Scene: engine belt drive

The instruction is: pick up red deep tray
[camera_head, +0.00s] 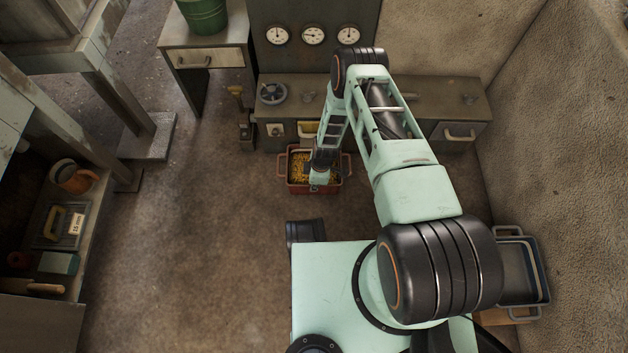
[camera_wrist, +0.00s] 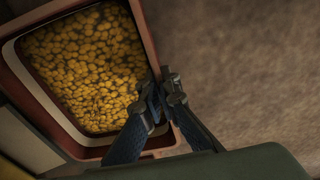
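The red deep tray (camera_head: 298,188) sits in front of the low grey cabinets, with handles at its sides and filled with small yellow pieces. In the wrist view the tray (camera_wrist: 143,30) fills the upper left, its rim running down past my fingers. My gripper (camera_wrist: 162,93) is at this rim, one finger on the inner side and the other on the outer side. The fingers are close together with the tray wall between them. In the head view my gripper (camera_head: 316,180) reaches down over the tray and hides part of it.
Low cabinets (camera_head: 455,133) with a gauge panel (camera_head: 312,55) stand behind the tray. Left are a shelf with a clay pot (camera_head: 76,178) and a table leg on a block (camera_head: 147,137). Stacked trays (camera_head: 524,268) are at right. The floor left of the tray is clear.

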